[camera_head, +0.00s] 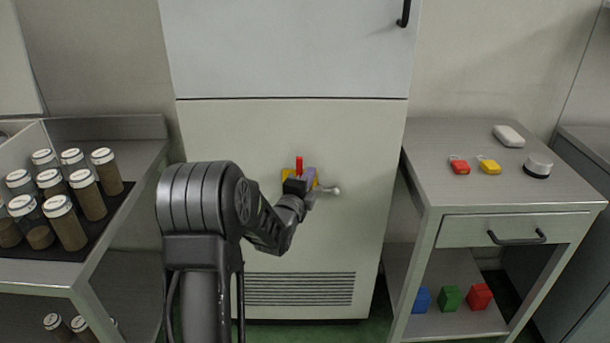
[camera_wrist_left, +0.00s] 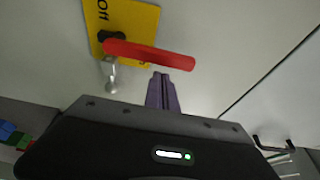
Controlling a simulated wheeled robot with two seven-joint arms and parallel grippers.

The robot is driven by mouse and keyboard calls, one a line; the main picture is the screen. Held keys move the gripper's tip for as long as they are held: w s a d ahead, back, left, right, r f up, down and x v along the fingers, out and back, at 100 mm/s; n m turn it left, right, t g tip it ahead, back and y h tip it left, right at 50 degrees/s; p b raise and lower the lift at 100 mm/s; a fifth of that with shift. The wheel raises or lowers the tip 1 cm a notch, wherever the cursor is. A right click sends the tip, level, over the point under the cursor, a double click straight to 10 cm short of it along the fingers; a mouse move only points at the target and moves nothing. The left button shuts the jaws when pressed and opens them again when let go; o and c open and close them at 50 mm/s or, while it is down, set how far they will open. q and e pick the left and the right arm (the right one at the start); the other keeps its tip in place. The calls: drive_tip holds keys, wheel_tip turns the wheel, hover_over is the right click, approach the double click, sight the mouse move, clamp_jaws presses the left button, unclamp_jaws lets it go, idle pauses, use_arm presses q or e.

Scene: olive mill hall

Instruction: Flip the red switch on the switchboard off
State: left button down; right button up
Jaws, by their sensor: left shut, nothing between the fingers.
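The red switch lever (camera_head: 299,164) stands upright on a yellow plate (camera_head: 285,174) on the pale cabinet front. In the left wrist view the red lever (camera_wrist_left: 150,53) lies across the picture over the yellow plate (camera_wrist_left: 140,18), which carries the word "Off". My left gripper (camera_head: 311,175) has purple fingers and is at the switch, just right of the lever. In the left wrist view its shut, empty fingers (camera_wrist_left: 161,80) point at the lever's side near its free end. I cannot tell whether they touch it. My arm and wrist hide part of the plate. My right gripper is not in view.
A silver knob (camera_head: 332,190) sticks out just right of the plate. A metal table (camera_head: 440,190) with small red and yellow items stands right. A bench with a dark tray (camera_head: 95,234) of jars stands left. The cabinet door (camera_head: 290,50) above is closed.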

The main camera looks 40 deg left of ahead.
use_arm(q)
drive_tip(key=shift+s+a, duration=0.3)
drive_tip(key=shift+a, duration=0.1)
